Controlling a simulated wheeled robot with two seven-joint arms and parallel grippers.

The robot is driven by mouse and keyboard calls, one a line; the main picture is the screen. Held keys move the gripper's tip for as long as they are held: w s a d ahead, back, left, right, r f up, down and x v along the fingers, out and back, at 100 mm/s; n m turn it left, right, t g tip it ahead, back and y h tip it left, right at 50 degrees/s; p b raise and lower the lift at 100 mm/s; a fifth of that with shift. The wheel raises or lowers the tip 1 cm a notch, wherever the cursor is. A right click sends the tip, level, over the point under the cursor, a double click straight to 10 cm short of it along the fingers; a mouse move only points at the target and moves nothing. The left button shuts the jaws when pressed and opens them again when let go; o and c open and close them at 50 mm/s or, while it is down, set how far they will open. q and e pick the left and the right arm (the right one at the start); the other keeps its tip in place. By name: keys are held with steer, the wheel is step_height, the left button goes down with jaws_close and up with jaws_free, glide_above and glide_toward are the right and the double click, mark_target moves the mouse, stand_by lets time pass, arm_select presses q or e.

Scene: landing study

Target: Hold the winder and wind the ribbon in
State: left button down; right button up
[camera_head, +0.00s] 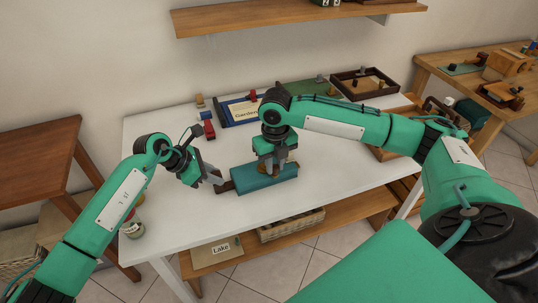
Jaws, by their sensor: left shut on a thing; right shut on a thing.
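The winder (263,182) looks like a long teal block lying near the front edge of the white table, with a dark brown piece (226,187) at its left end. My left gripper (216,181) reaches in from the left and is shut on that brown end. My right gripper (273,167) points down from above and is shut on a small brown part on top of the winder, mostly hidden by the fingers. I cannot make out the ribbon.
On the white table (170,205) a blue-framed board (240,110), a red piece (209,130) and a dark tray (364,84) stand at the back. Jars (132,229) stand at the left front corner. A shelf below holds a basket (291,225).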

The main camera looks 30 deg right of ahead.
steer(key=shift+w+d+n, duration=0.15)
steer(key=shift+d+n, duration=0.4)
steer(key=shift+n, duration=0.65)
steer(key=o, duration=0.6)
steer(key=shift+d+n, duration=0.1)
steer(key=shift+n, duration=0.3)
steer(key=o, duration=0.4)
step_height(320, 180, up, 12)
